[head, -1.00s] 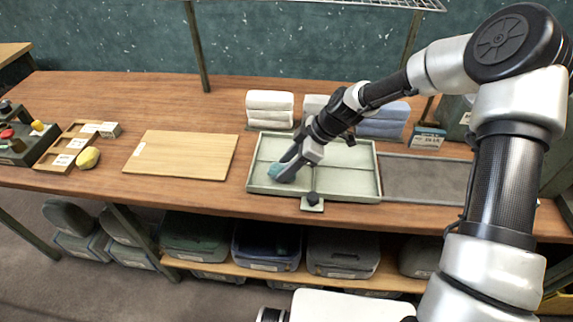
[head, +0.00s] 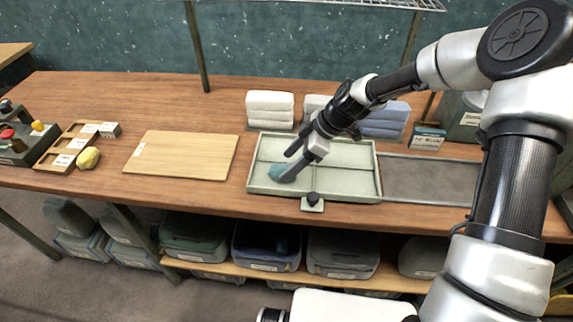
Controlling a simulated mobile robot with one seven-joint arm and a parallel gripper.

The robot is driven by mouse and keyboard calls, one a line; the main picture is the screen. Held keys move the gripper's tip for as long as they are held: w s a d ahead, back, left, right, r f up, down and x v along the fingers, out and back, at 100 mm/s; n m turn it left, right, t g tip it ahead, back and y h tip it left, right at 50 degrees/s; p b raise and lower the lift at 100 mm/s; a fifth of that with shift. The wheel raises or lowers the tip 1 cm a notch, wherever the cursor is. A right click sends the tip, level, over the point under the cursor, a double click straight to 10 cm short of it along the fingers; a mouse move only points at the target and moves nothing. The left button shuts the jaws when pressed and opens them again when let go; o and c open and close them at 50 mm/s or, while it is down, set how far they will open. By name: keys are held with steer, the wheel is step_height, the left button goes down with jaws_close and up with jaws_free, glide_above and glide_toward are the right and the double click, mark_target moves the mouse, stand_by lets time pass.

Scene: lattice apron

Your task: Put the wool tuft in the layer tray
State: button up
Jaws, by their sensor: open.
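The wool tuft (head: 277,171) is a small teal lump lying in the front left part of the layer tray. The layer tray (head: 365,187) is a shallow pale green tray with low walls and inner dividers, near the front of the workbench. My gripper (head: 287,167) is open and tilted down to the left over the tray, its fingertips beside and just above the tuft. One finger partly overlaps the tuft in the picture, so I cannot tell whether they touch.
A bare wooden board (head: 180,155) lies left of the tray. Folded white cloths (head: 270,110) and blue cloths (head: 385,119) stand behind it. A grey mat (head: 430,182) is to the right. A yellow lump (head: 88,158) sits by a wooden card holder (head: 62,155) at far left.

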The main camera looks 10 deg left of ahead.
steer(key=v, duration=0.9)
steer(key=shift+d+r, duration=0.2)
steer(key=shift+r, duration=0.2)
